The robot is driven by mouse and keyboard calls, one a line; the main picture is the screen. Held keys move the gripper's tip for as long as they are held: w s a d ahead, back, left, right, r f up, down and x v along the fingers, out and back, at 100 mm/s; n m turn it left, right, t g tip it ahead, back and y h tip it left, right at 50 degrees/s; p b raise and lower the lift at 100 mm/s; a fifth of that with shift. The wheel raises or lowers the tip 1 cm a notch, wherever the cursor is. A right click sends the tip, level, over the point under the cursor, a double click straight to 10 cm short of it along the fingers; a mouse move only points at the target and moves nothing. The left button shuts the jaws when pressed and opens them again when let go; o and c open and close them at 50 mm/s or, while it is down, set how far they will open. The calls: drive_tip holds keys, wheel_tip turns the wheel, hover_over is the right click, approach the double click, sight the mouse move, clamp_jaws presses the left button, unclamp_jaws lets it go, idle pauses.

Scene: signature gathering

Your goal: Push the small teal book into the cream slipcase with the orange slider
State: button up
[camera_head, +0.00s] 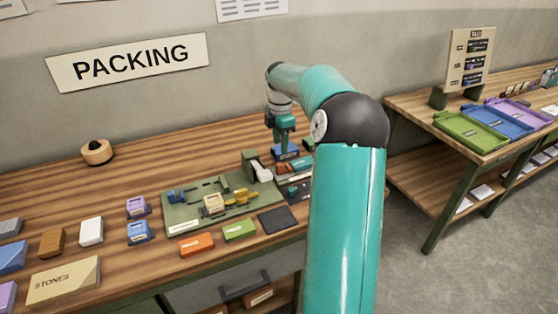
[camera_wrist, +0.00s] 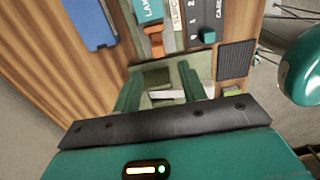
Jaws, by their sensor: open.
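My gripper (camera_head: 284,140) hangs pointing down over the right part of the bench in the head view. In the wrist view its two green fingers (camera_wrist: 161,88) are apart, with nothing visibly gripped. A teal piece with white lettering (camera_wrist: 148,10), likely the book, lies at the top of the wrist view. The orange slider (camera_wrist: 155,42) is just below it. A narrow cream lettered piece (camera_wrist: 175,12) is beside the teal one; I cannot tell whether it is the slipcase.
A green block with a white part (camera_head: 259,170) stands close to the gripper; a green fixture board (camera_head: 185,224) is left of it. A blue piece (camera_wrist: 88,22) and a dark mat (camera_wrist: 237,58) flank the area. Orange (camera_head: 197,244) and green blocks (camera_head: 239,230) lie in front.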

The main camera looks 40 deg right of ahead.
sight(279, 164)
drive_tip(key=f, duration=0.8)
drive_tip(key=shift+w+f, duration=0.2)
drive_tip(key=shift+f, duration=0.05)
clamp_jaws()
